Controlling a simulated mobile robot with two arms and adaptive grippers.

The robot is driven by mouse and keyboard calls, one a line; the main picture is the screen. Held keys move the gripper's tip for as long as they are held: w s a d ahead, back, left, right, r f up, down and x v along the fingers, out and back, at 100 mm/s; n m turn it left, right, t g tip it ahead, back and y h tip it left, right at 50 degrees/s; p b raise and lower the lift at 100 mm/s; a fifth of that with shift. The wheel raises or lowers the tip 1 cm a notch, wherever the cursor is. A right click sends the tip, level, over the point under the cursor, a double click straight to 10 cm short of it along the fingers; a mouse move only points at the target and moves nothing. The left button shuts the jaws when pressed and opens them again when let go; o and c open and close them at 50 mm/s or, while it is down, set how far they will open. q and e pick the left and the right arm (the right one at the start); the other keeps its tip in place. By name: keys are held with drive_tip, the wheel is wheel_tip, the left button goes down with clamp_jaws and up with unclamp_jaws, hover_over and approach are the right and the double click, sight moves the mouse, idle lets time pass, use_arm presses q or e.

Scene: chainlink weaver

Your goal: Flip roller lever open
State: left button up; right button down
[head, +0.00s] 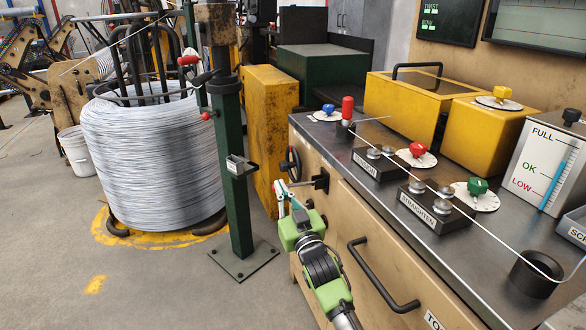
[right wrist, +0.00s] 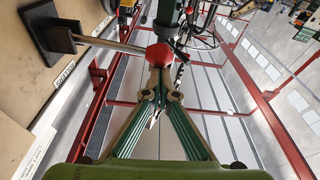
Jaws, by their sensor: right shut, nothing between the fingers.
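A lever (right wrist: 120,45) with a silver rod and a red ball knob (right wrist: 160,54) sticks out from a black bracket (right wrist: 55,35) in the right wrist view. The bracket (head: 320,181) also shows on the front of the bench cabinet in the head view. My right gripper (head: 280,186) is at the rod's outer end. In the wrist view my right gripper (right wrist: 161,72) is shut and empty, its tips right at the red knob; I cannot tell whether they touch. My left gripper is out of view.
The bench top (head: 450,242) carries roller blocks, coloured knobs and a black cup (head: 537,274). A dark handwheel (head: 290,163) is close behind the bracket. A green post (head: 232,180) and a wire coil (head: 155,160) stand to the left. A drawer handle (head: 383,278) sticks out below.

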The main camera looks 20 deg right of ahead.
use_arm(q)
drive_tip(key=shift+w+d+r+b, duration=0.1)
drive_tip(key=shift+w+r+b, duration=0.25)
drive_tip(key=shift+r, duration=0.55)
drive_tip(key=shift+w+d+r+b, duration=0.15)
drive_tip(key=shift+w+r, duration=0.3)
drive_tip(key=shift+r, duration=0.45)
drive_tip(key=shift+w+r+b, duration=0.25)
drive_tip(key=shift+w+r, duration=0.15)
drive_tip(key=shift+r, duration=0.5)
use_arm(e)
wheel_tip(320, 180, down, 9)
drive_tip(key=d+n+g+y, duration=0.1)
drive_tip(key=n+y, duration=0.1)
drive_tip(key=n, duration=0.8)
drive_tip(key=shift+d+r+y, duration=0.15)
drive_tip(key=shift+y, duration=0.25)
